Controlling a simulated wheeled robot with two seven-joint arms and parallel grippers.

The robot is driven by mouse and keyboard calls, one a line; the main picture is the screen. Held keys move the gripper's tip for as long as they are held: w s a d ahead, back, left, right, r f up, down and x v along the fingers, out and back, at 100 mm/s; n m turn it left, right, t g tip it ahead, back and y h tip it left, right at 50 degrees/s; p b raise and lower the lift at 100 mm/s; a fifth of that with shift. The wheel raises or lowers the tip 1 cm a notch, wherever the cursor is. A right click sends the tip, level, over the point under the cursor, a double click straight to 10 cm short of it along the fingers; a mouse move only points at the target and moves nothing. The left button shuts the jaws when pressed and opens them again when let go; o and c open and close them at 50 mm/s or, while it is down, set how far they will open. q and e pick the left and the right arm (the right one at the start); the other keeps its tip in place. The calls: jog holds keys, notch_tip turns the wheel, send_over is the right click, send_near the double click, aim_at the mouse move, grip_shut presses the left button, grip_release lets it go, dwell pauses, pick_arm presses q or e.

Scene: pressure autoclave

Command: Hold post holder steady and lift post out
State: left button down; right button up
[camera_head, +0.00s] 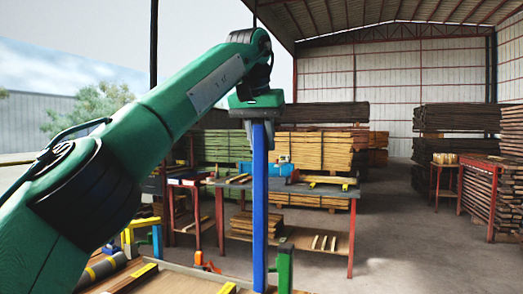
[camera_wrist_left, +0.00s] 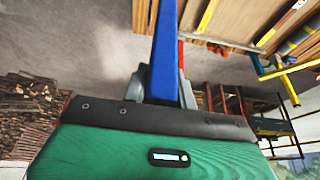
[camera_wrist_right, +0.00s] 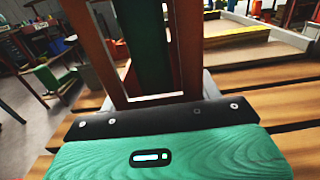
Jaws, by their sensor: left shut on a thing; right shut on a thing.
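A long blue post (camera_head: 260,200) stands upright in the middle of the head view, its lower end at the bottom edge of the picture. My left gripper (camera_head: 260,117) is shut on its top from above. In the left wrist view the post (camera_wrist_left: 165,60) runs between the grey fingers. In the right wrist view a green upright (camera_wrist_right: 146,45), which looks like the post holder, stands within a brown-orange frame. My right gripper (camera_wrist_right: 155,95) is shut on it. A green piece (camera_head: 284,268) beside the post's lower part may be the same holder. Whether the post's foot is inside it is hidden.
A slatted wooden bench top (camera_wrist_right: 270,100) lies under the right gripper, with a pale tray (camera_wrist_right: 245,40) behind. A grey work table (camera_head: 310,190) with tools stands beyond the post. Lumber stacks (camera_head: 460,118) line the back. Open floor (camera_head: 400,250) lies to the right.

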dwell(0.4)
jog(key=o, duration=1.2)
jog(key=shift+d, duration=0.15)
jog(key=v, duration=1.2)
jog(key=shift+s, duration=0.1)
